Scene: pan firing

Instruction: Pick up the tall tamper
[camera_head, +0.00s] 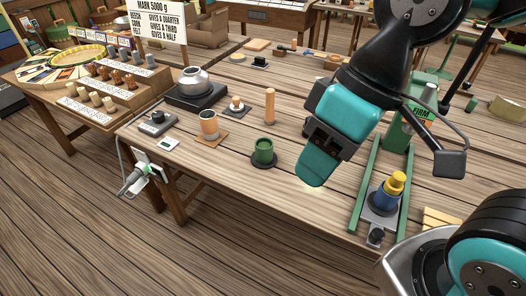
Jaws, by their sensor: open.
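One teal finger faces the camera and hides most of the other.
A metal pot (195,82) sits on a dark base at left. A green-railed press (366,185) holding a blue-and-yellow piece (390,190) stands at right.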

